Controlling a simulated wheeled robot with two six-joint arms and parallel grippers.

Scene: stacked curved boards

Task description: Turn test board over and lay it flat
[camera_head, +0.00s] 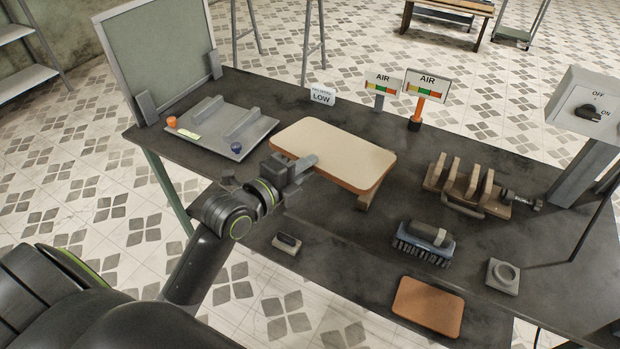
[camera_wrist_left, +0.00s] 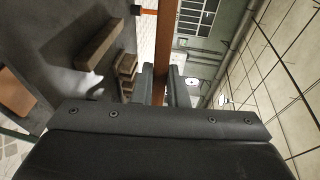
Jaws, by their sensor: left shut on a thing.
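The test board (camera_head: 335,150) is a wide rounded slab with a cream upper face and an orange-brown edge. It is in the middle of the dark table, cream face up. My left gripper (camera_head: 297,168) is shut on its near left edge. In the left wrist view the board (camera_wrist_left: 173,45) shows edge-on as a brown strip between the two fingers (camera_wrist_left: 162,88). A wooden block (camera_head: 367,200) shows under the board's near right corner; whether they touch is unclear. The board's underside is hidden in the head view. My right gripper is not in view.
A grey fixture (camera_head: 256,133) lies left of the board, and a wooden rack (camera_head: 465,187) stands right. Nearer are a brush (camera_head: 424,243), a small orange-brown board (camera_head: 428,306), a grey ring block (camera_head: 503,276) and a small dark object (camera_head: 287,243). AIR signs (camera_head: 427,86) stand behind.

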